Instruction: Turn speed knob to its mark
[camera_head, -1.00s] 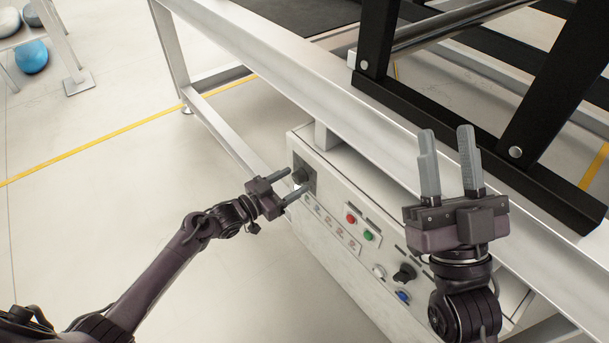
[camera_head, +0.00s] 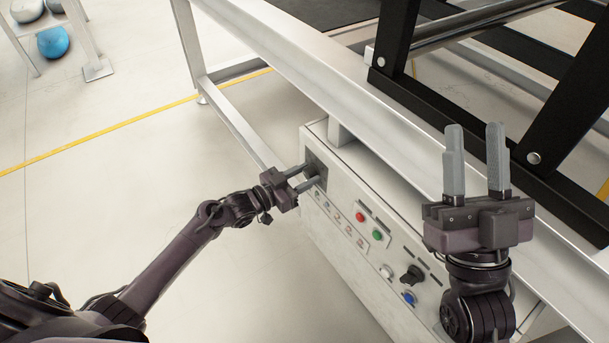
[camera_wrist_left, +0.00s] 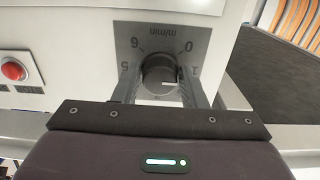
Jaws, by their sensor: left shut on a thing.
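The speed knob (camera_wrist_left: 158,72) is a dark round knob on a grey dial plate (camera_wrist_left: 143,36), which appears upside down in the left wrist view with the figures 5, 6, 0 and 1 and "m/min". A short pale line shows at the knob's lower edge. My left gripper (camera_wrist_left: 163,88) has one finger on each side of the knob and is shut on it. In the head view my left gripper (camera_head: 312,173) reaches the plate at the panel's upper left corner and mostly hides the knob. My right gripper (camera_head: 475,128) is open and empty, raised in front of the frame. I cannot make out a target mark.
The white control box (camera_head: 345,250) also carries a red button (camera_head: 360,216), a green button (camera_head: 377,236), a black selector (camera_head: 411,274) and a blue button (camera_head: 408,298). A white frame beam (camera_head: 350,105) runs just above it.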

